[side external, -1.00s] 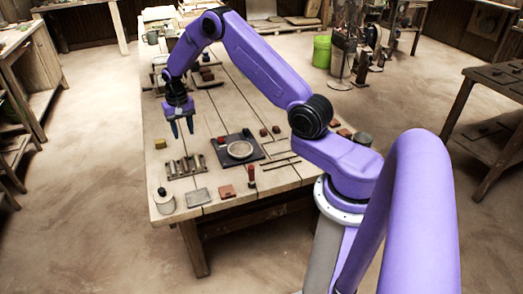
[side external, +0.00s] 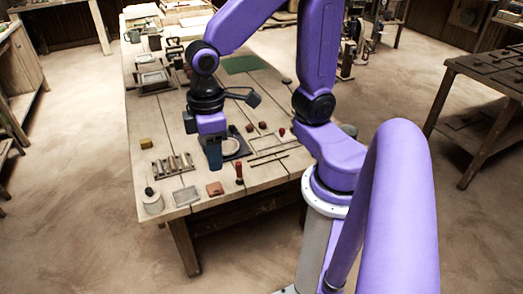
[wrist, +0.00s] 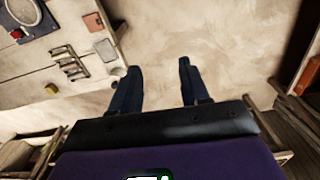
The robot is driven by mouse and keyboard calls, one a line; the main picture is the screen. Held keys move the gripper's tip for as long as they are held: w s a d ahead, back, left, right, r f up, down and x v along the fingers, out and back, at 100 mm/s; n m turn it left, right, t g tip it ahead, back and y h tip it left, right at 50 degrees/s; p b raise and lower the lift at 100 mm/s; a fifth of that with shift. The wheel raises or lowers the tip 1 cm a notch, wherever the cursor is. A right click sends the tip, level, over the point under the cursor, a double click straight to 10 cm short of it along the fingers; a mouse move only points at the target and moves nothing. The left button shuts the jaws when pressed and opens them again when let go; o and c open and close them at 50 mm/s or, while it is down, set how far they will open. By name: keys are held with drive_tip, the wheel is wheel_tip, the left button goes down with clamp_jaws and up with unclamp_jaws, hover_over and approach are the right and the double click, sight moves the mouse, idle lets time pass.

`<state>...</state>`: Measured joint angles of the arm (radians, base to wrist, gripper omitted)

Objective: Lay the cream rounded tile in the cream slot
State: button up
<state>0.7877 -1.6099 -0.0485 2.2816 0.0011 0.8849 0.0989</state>
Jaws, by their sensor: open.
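I cannot make out for certain the cream rounded tile or the cream slot. A pale, flat rectangular piece (side external: 185,196) lies near the table's front edge, and a pale round dish (side external: 231,147) sits on a dark plate, partly hidden by my gripper. My gripper (side external: 214,160) points down in front of that plate in the side view, its height above the table unclear. In the wrist view my gripper (wrist: 157,84) has its two fingers apart, with nothing between them and bare floor beyond. The table lies to the upper left there.
A rack of rollers (side external: 173,164), a yellow block (side external: 145,144), a lidded pot (side external: 153,202), a reddish tile (side external: 215,188) and an upright red-handled tool (side external: 239,173) stand around the front of the table. A green mat (side external: 240,64) and frames (side external: 153,80) lie farther back.

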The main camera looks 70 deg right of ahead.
drive_tip(key=s+d+n, duration=0.3)
drive_tip(key=s+n, duration=0.1)
drive_tip(key=s, duration=0.5)
drive_tip(key=shift+s, duration=0.4)
drive_tip(key=shift+d+r, duration=0.1)
idle(1.9)
